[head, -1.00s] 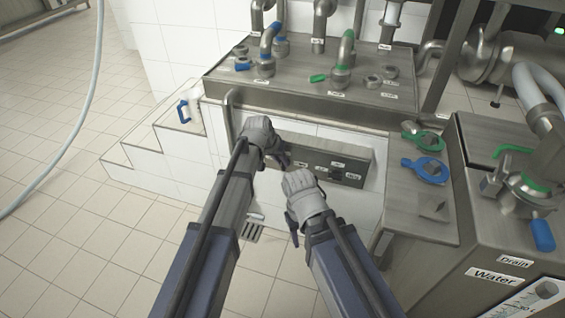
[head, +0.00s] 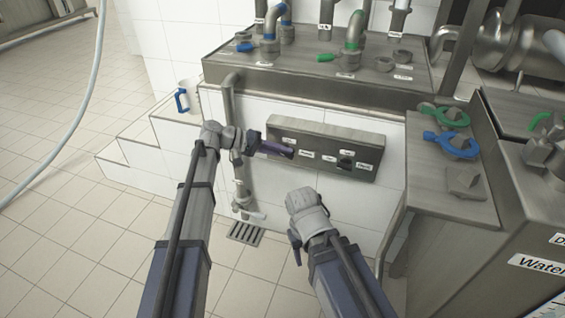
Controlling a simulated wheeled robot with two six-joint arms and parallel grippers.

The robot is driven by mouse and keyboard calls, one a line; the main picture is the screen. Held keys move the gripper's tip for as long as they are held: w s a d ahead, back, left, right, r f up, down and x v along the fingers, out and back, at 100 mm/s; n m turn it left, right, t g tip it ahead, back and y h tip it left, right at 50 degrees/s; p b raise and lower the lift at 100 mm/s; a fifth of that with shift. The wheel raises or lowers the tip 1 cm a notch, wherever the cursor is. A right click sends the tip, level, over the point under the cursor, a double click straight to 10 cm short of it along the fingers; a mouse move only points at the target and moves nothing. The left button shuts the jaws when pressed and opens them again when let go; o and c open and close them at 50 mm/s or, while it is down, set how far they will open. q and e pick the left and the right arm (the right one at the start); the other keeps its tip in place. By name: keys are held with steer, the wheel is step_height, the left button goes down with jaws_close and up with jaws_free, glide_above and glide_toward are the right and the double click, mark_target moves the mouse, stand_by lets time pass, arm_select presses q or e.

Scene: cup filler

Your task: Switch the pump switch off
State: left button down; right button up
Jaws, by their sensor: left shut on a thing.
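The grey switch panel (head: 330,138) is fixed to the white tiled wall in the middle of the head view. It carries small white labels, too small to read surely. A dark switch (head: 346,162) shows on its right half. My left gripper (head: 284,150) reaches the panel's left half from the left, its dark fingers shut at the spot of the pump switch. The fingers hide that switch, so its position cannot be seen. My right gripper (head: 295,246) hangs below the panel, away from it, with its fingers pointing down; its opening is unclear.
A steel deck (head: 310,68) with pipes and valves lies above the panel. A vertical pipe (head: 229,105) runs down left of it, above a floor drain (head: 245,233). A steel side table (head: 425,175) with green and blue clamps stands right. White steps (head: 150,140) are left.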

arm_select(q)
steer(key=h+b, duration=0.2)
steer(key=b, duration=0.1)
steer(key=f+n+h+b, duration=0.1)
steer(key=b, duration=0.2)
steer(key=shift+f+h+b, duration=0.2)
steer(key=shift+h+b, duration=0.2)
steer(key=shift+r+n+h+b, duration=0.2)
steer(key=shift+n+h+b, duration=0.2)
steer(key=shift+b, duration=0.35)
steer(key=c, duration=0.9)
jaws_free()
steer(key=shift+a, duration=0.15)
steer(key=a, duration=0.7)
steer(key=shift+s+a, duration=0.3)
